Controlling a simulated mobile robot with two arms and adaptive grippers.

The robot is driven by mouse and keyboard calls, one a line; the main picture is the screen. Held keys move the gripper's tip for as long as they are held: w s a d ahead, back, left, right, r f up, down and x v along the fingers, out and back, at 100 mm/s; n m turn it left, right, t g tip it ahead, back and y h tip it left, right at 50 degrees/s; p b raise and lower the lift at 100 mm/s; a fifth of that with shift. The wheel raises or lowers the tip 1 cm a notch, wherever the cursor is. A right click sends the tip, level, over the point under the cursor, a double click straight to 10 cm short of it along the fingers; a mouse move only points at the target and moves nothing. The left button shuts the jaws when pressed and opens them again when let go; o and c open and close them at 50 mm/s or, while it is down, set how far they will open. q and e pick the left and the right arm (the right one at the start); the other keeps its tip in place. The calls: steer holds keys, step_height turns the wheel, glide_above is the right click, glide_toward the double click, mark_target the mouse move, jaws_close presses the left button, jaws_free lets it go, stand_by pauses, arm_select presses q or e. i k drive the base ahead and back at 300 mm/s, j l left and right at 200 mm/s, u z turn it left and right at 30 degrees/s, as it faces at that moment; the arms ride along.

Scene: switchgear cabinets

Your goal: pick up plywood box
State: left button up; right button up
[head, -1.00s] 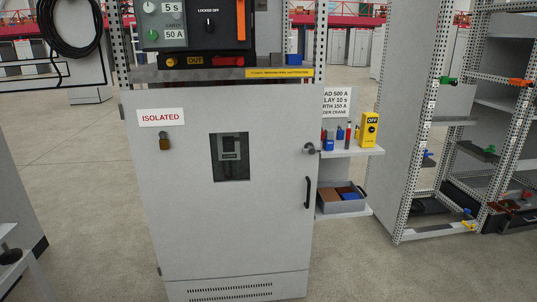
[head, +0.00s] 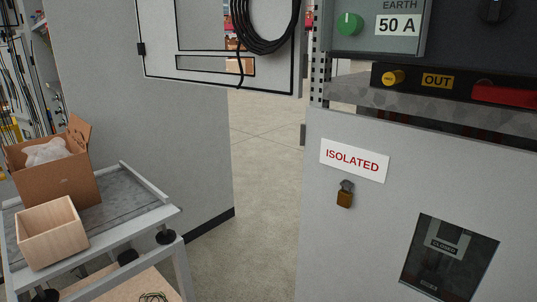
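The plywood box (head: 55,246) is a small, open-topped box of pale wood. It sits at the front of a grey cart top (head: 125,198) at the lower left of the head view. It looks empty from here. A taller cardboard box (head: 62,183) with open flaps and white wrapping inside stands right behind it. Neither of my grippers shows in the head view.
The cart has a raised rim and a lower shelf (head: 155,285) with a dark coil on it. A grey panel (head: 150,130) stands behind the cart. A cabinet with an ISOLATED sign (head: 354,161) and padlock fills the right. Bare floor (head: 262,190) lies between.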

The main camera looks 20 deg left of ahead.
mark_target(48, 233)
steer(key=i+u, duration=0.25)
steer(key=u, duration=0.25)
steer(key=i+u, duration=0.25)
steer(key=u, duration=0.25)
steer(key=i+l+u, duration=0.1)
steer(key=u, duration=0.4)
steer(key=i+l+u, duration=0.25)
steer(key=u, duration=0.25)
